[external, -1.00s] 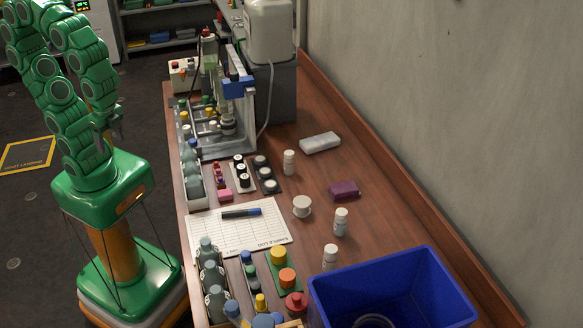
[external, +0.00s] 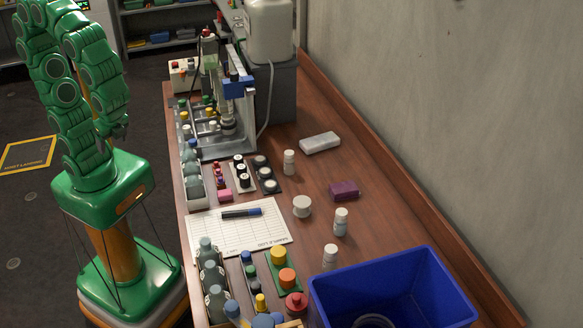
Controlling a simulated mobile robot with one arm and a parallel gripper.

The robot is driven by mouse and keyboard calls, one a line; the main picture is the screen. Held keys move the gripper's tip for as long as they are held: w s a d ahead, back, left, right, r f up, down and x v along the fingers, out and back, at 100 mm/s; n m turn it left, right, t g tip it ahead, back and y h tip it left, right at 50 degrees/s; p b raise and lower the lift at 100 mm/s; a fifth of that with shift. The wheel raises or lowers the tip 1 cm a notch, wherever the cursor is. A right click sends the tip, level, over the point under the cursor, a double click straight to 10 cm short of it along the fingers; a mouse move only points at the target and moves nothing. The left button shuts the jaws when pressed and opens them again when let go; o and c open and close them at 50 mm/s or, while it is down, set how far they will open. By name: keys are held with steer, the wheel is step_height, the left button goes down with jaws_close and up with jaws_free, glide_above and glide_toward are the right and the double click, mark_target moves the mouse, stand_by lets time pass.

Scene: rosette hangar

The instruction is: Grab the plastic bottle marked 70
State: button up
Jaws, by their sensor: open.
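No marking 70 can be read on any bottle at this size. Small white-capped plastic bottles stand upright on the bench: one at mid-bench (external: 289,163), one nearer (external: 340,223), and one beside the blue bin (external: 330,257). Larger grey-green bottles (external: 213,274) stand in a row at the near left edge, and more grey bottles (external: 194,186) stand in a white tray farther back. My gripper (external: 121,132) is open, held above my green base to the left of the bench, apart from all bottles. Its fingers are small and dark here.
A blue bin (external: 390,292) fills the near right. A sample sheet (external: 262,234) with a marker, a white round container (external: 302,207), a purple block (external: 343,191) and a grey block (external: 320,143) lie on the wooden bench (external: 300,185). A lab stand (external: 247,115) rises at the back.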

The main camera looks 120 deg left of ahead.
steer(key=w+d+f+n+t+h, duration=0.1)
steer(key=w+d+n+t+h, duration=0.3)
steer(key=w, duration=0.6)
steer(key=w+d+n, duration=0.2)
steer(key=w+d, duration=0.4)
steer(key=w, duration=0.3)
steer(key=w+d+f+n+t+h, duration=0.1)
steer(key=w+d+n+t, duration=0.3)
steer(key=w, duration=0.6)
steer(key=w+d+n+t+h, duration=0.25)
steer(key=w+n, duration=0.55)
steer(key=w, duration=1.1)
steer(key=n+t+y, duration=0.8)
steer(key=n, duration=1.3)
glide_above(335, 264)
steer(key=s, duration=0.3)
steer(key=f, duration=1.1)
steer(key=shift+a+f, duration=0.2)
steer(key=shift+f, duration=0.15)
steer(key=shift+a+f+g, duration=0.1)
steer(key=shift+f+g, duration=0.15)
steer(key=shift+f, duration=3.2)
steer(key=shift+w+f, duration=0.15)
steer(key=shift+f, duration=0.15)
steer(key=shift+x, duration=1.25)
